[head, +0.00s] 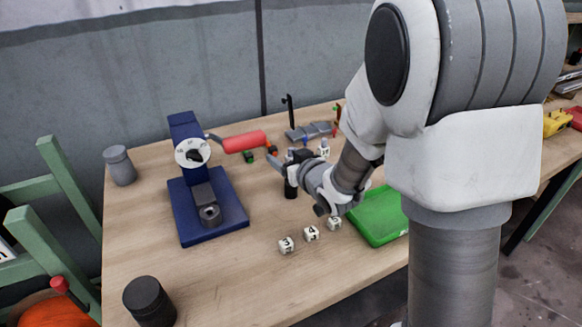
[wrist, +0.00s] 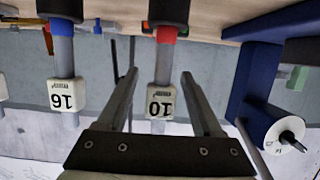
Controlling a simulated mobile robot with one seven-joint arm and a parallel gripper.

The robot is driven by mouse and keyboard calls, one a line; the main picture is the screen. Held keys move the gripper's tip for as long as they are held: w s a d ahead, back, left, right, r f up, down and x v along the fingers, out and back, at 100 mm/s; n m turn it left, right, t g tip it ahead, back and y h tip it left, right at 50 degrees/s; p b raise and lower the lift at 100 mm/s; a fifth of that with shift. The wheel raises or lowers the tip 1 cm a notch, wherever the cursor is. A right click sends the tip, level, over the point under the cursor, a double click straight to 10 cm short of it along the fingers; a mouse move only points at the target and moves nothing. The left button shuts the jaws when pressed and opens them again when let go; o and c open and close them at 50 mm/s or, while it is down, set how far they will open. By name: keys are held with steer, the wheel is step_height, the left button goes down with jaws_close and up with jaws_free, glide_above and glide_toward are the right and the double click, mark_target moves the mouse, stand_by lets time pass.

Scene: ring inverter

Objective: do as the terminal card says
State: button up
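My gripper (wrist: 160,73) is open in the wrist view, which looks upside down. Between its spread fingers, as seen, is a white block marked 10 (wrist: 160,101) on a grey shaft with a red collar. I cannot tell whether the block lies between the fingers or beyond them. A second white block marked 16 (wrist: 63,95), with a blue collar, is to the left. In the head view my gripper (head: 277,161) is over the table, right of the blue stand (head: 184,222) with a round dial (head: 193,153). No readable terminal card shows.
White numbered cubes (head: 311,233) lie near the table's front, beside a green tray (head: 377,222). A red-handled tool (head: 245,141) lies behind. A grey canister (head: 120,165) and a dark canister (head: 149,301) stand at left.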

jaws_close()
stand_by(0.3)
